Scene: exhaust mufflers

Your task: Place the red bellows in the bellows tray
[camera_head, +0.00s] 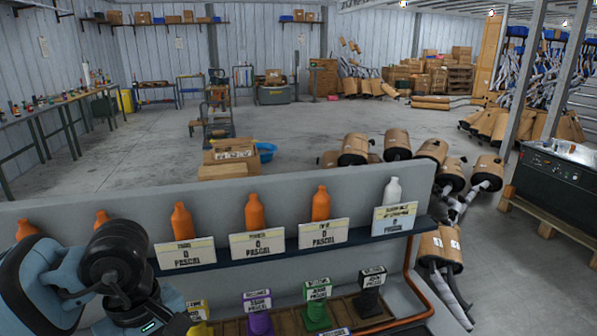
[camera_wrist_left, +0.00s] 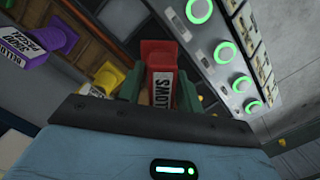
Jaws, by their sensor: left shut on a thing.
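The red bellows (camera_wrist_left: 158,62), with a white lettered label, is held between the two greenish fingers of my left gripper (camera_wrist_left: 159,84) in the left wrist view. In the head view, my left arm covers the red bellows and the fingertips. The wooden slatted bellows tray (camera_head: 288,324) lies below the shelf at the bottom of the head view. Yellow (camera_head: 200,328), purple (camera_head: 260,321), green (camera_head: 318,311) and black (camera_head: 370,298) bellows stand on it. The left wrist view also shows the purple (camera_wrist_left: 45,42) and yellow (camera_wrist_left: 108,78) ones. My right gripper is not in view.
A shelf (camera_head: 290,243) above the tray carries several orange bottles (camera_head: 255,211), a white bottle (camera_head: 392,191) and pressure signs (camera_head: 257,243). A copper pipe (camera_head: 407,270) bounds the right end. A panel with green-lit round buttons (camera_wrist_left: 228,50) is close by in the wrist view.

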